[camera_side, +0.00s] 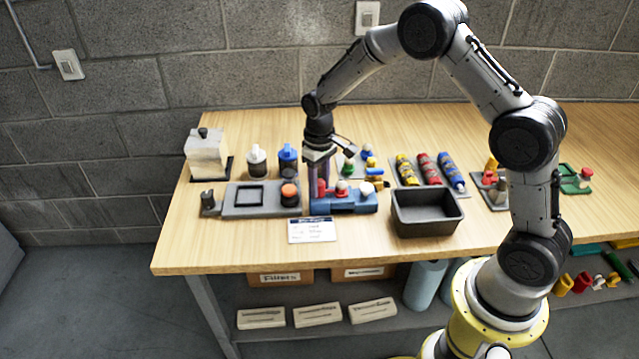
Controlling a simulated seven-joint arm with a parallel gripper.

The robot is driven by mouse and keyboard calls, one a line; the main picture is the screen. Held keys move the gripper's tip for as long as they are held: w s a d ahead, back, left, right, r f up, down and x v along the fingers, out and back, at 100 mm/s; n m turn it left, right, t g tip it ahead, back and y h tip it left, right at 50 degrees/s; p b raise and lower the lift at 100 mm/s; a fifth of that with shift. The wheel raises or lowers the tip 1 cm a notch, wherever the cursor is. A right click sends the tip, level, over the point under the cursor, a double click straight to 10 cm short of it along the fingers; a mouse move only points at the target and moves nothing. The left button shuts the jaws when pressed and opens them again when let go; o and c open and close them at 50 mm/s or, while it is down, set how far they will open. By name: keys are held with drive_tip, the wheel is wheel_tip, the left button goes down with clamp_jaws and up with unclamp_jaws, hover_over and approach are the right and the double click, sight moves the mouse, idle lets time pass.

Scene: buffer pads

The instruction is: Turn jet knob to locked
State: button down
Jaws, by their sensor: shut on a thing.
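A blue block fixture (345,206) lies on the bench left of centre and bears several knobs. A red knob (322,188) is at its left end, with a red-and-white one (342,187) in the middle and a white one (366,189) at the right. None shows a readable label, so I cannot tell by name which is the jet knob. My gripper (319,186) points straight down over the left end and is shut on the red knob, which its fingers partly hide. The knob's exact angle is too small to tell.
A grey plate with an orange-topped jar (289,194) sits close on the left. A black tray (427,222) is on the right, near three coloured tubes (426,169). Blue-capped and white-capped bottles (257,160) stand behind left. A white card (312,230) lies in front.

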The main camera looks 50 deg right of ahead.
sight(320, 182)
drive_tip(key=shift+r, duration=0.1)
drive_tip(key=c, duration=0.5)
unclamp_jaws()
wheel_tip(320, 182, up, 14)
drive_tip(key=shift+f, duration=0.1)
idle(0.4)
